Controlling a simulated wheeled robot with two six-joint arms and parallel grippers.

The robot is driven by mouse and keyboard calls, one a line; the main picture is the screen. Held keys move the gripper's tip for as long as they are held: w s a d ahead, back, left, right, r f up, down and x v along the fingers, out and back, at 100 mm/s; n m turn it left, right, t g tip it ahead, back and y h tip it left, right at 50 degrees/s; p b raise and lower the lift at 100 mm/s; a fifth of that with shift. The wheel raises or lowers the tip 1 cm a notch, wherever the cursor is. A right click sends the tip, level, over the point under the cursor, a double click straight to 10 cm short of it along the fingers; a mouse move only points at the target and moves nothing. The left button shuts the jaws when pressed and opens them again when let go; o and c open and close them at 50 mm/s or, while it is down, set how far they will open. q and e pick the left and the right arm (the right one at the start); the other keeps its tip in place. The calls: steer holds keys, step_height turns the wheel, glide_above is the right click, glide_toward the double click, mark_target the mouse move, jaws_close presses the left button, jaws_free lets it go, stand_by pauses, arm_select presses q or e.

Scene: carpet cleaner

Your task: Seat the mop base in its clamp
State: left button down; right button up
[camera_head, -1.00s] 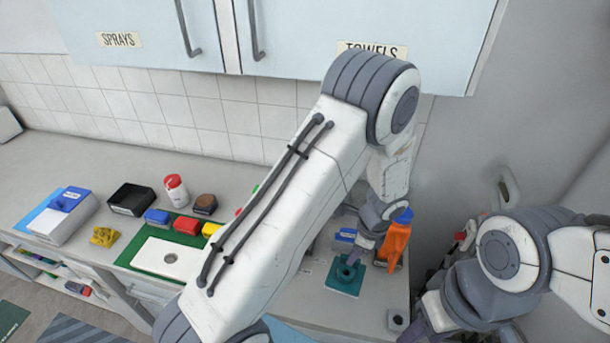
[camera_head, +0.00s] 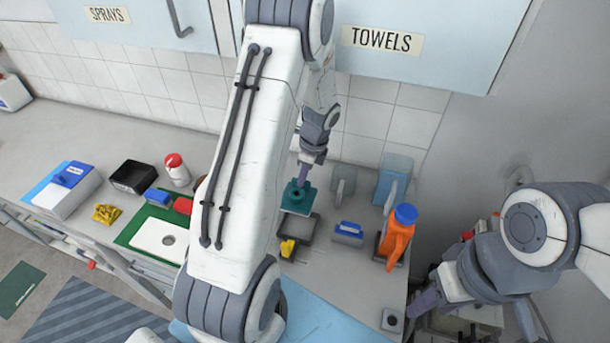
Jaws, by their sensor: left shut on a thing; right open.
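The mop base is a teal square plate with a raised round socket (camera_head: 297,199), right of my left forearm. My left gripper (camera_head: 301,184) points down and is shut on its socket. The plate is at the back edge of a dark grey rectangular frame with a yellow lever (camera_head: 288,249), which looks like the clamp. I cannot tell whether the plate touches the frame. My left arm hides the frame's left surroundings. My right gripper (camera_head: 474,314) is open and empty at the lower right, beyond the counter's right end.
An orange bottle with a blue cap (camera_head: 397,237) and a blue-topped grey block (camera_head: 348,233) stand right of the frame. Translucent containers (camera_head: 393,178) stand behind. A green mat with a white plate (camera_head: 160,238), a black box (camera_head: 132,176) and a red-capped jar (camera_head: 176,170) are left.

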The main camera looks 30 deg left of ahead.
arm_select(q)
step_height(320, 180, down, 9)
steer(key=b, duration=0.6)
steer(key=shift+f+b, duration=0.55)
steer(key=shift+f, duration=0.2)
steer(key=shift+p, duration=0.35)
stand_by(1.1)
steer(key=shift+f+b, duration=1.2)
steer(key=shift+f, duration=0.55)
stand_by(2.3)
steer(key=shift+c, duration=1)
jaws_free()
